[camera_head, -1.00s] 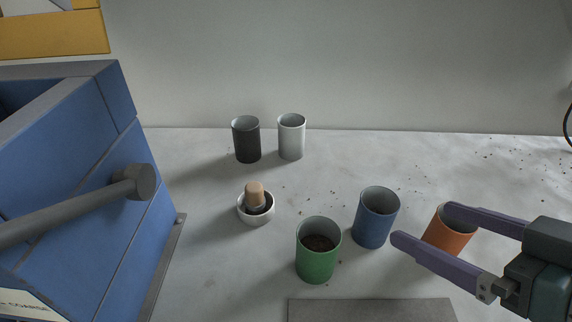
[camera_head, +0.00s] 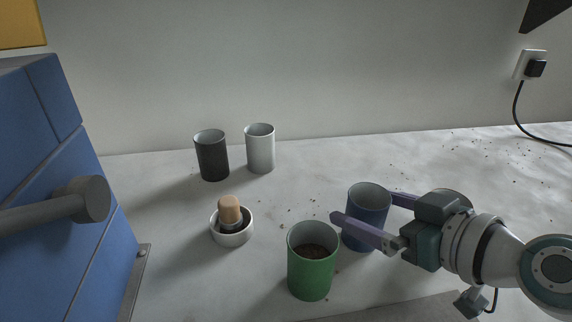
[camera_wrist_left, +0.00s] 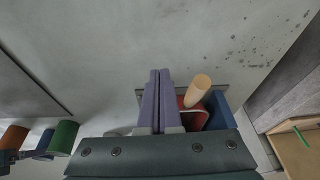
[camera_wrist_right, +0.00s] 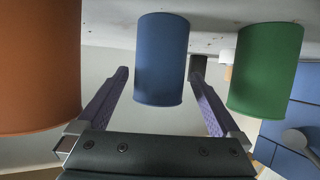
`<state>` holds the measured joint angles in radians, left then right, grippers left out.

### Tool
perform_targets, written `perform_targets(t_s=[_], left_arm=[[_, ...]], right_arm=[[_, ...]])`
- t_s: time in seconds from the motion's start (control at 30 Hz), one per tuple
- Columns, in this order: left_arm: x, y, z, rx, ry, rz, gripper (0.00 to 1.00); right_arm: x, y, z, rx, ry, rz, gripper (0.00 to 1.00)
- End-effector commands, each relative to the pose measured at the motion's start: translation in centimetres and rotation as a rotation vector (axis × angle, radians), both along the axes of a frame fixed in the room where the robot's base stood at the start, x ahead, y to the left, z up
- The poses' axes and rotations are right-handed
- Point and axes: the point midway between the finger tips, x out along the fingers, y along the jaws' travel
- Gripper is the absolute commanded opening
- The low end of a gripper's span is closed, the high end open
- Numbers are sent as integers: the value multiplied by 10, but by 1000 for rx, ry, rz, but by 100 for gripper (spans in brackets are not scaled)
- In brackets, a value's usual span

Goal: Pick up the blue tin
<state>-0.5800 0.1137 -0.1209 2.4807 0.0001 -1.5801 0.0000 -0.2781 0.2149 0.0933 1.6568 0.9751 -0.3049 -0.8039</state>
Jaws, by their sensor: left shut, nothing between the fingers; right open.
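The blue tin (camera_head: 368,200) stands upright on the bench, right of the green tin, with its open top up. My right gripper (camera_head: 365,207) is open, coming from the right, with one finger on the near side of the blue tin and the other on the far side. In the right wrist view, the blue tin (camera_wrist_right: 162,58) shows between the two spread fingers (camera_wrist_right: 163,82), with gaps on both sides. My left gripper is not in the head view; in the left wrist view its fingers (camera_wrist_left: 159,80) are shut together and empty.
The green tin (camera_head: 311,275), with dark contents, stands close to the near finger. The orange tin (camera_wrist_right: 38,65) is at the left in the right wrist view. A white bowl (camera_head: 232,238), black tin (camera_head: 212,158) and white tin (camera_head: 260,150) stand farther left. A blue machine (camera_head: 55,150) fills the left side.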

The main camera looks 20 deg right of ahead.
Motion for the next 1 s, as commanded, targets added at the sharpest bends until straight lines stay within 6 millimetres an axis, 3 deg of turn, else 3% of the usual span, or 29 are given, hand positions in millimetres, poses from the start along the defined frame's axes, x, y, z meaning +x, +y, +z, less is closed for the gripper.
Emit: perform_targets(t_s=[0.2, 0.53, 1.0], left_arm=[[0, 2, -9, 7, 0, -4, 0], [0, 3, -9, 11, 0, -6, 0], [0, 2, -9, 8, 1, -4, 0]], right_arm=[[31, 3, -13, 3, -2, -1, 100], [37, 4, -15, 2, 0, 0, 100], [36, 4, -15, 1, 0, 1, 47]])
